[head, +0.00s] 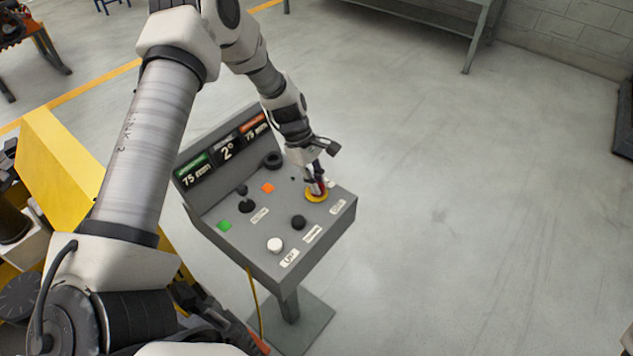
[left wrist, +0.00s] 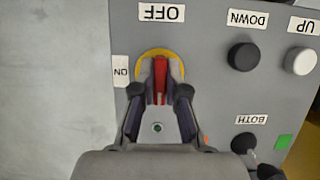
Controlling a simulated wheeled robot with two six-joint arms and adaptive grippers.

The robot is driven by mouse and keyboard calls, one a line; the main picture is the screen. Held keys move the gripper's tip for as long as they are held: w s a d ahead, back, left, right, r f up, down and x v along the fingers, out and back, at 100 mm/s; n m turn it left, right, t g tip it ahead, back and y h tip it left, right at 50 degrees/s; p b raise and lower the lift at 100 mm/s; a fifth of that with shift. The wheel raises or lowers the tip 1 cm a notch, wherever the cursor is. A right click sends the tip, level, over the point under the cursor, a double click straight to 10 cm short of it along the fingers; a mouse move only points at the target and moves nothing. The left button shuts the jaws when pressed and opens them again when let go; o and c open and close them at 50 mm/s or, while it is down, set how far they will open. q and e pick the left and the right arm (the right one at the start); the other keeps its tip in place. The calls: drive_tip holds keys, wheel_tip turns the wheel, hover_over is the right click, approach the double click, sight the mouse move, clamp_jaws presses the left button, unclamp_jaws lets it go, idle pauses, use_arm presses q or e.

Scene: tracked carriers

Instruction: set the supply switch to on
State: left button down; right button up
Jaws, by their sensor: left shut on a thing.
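The supply switch is a red handle (left wrist: 160,76) on a round yellow plate (left wrist: 142,68), at the right end of the grey control console (head: 230,235). The yellow plate also shows in the head view (head: 314,197). In the left wrist view the red handle lines up with the OFF label (left wrist: 161,13), and the ON label (left wrist: 122,71) is off to its left side. My left gripper (head: 318,188) reaches down from above, with its fingers shut on the two sides of the red handle. The fingers hide part of the plate. My right gripper is not in view.
A black button (left wrist: 243,57) labelled DOWN and a white button (left wrist: 300,60) labelled UP are beside the switch. A black selector, a green square (head: 225,225) and an orange square (head: 268,188) are also on the panel. Floor to the right is clear.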

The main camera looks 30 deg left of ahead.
use_arm(q)
drive_tip(key=shift+s+f+m, duration=0.1)
drive_tip(key=shift+f+m, duration=0.1)
drive_tip(key=shift+m, duration=0.1)
drive_tip(key=m+g, duration=0.1)
drive_tip(key=m, duration=0.3)
drive_tip(key=shift+f+g+y, duration=0.1)
drive_tip(key=shift+g+y, duration=0.2)
drive_tip(key=shift+g, duration=0.1)
drive_tip(key=m+g+y+b, duration=0.1)
drive_tip(key=m, duration=0.3)
drive_tip(key=shift+m, duration=0.3)
drive_tip(key=m, duration=0.2)
drive_tip(key=m+g+y, duration=0.1)
drive_tip(key=m, duration=0.1)
drive_tip(key=shift+y, duration=0.3)
drive_tip(key=shift+m+y, duration=0.9)
drive_tip(key=shift+m, duration=1.5)
drive_tip(key=c, duration=1.2)
unclamp_jaws()
